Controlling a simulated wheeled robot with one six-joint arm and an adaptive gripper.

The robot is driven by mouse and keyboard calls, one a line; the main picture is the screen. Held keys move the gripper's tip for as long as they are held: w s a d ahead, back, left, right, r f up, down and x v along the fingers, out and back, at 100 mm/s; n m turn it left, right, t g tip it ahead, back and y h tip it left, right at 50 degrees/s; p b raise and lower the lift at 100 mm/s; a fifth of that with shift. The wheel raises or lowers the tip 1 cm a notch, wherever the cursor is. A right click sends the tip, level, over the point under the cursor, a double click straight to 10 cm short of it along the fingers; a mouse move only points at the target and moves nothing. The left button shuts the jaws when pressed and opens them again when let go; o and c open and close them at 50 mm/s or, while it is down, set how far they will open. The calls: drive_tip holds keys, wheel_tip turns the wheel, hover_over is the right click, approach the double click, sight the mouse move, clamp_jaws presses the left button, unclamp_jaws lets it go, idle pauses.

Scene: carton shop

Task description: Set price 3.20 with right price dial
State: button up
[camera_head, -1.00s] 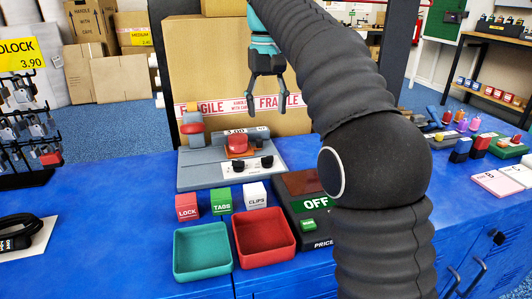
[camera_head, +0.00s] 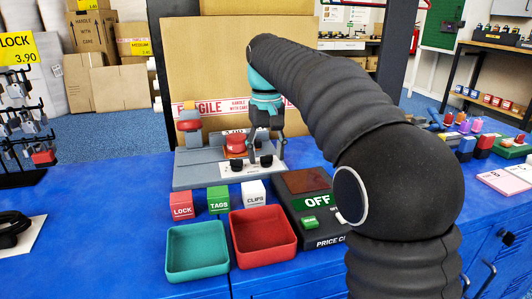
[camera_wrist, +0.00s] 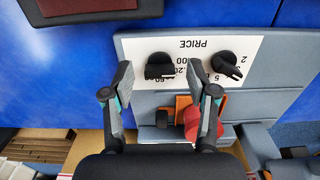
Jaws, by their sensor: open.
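The price station (camera_head: 200,178) is a grey machine on the blue bench with a white PRICE plate and two black dials. The right price dial (camera_head: 266,161) also shows in the wrist view (camera_wrist: 159,65), where the plate appears upside down; its small cents marks are partly covered. The left price dial (camera_head: 238,164) is at right in the wrist view (camera_wrist: 226,66), beside single-digit marks. My gripper (camera_head: 267,160) is open above the machine. In the wrist view its fingers (camera_wrist: 161,82) lie either side of the right dial, with no contact visible. A red part (camera_head: 236,144) sits behind the dials.
In front stand red LOCK (camera_head: 181,206), green TAGS (camera_head: 219,200) and white CLIPS (camera_head: 253,193) blocks, with a teal tray (camera_head: 197,276) and a red tray (camera_head: 265,259). A dark box reading OFF (camera_head: 318,202) is at right. A large carton (camera_head: 225,65) stands behind.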

clamp_jaws()
drive_tip(key=shift+r, duration=0.1)
drive_tip(key=m+p, duration=0.2)
drive_tip(key=p, duration=0.1)
drive_tip(key=shift+r+m, duration=0.15)
drive_tip(key=shift+m, duration=0.15)
drive_tip(key=shift+m+p, duration=1.1)
drive_tip(key=shift+m, duration=0.4)
drive_tip(key=shift+f, duration=0.25)
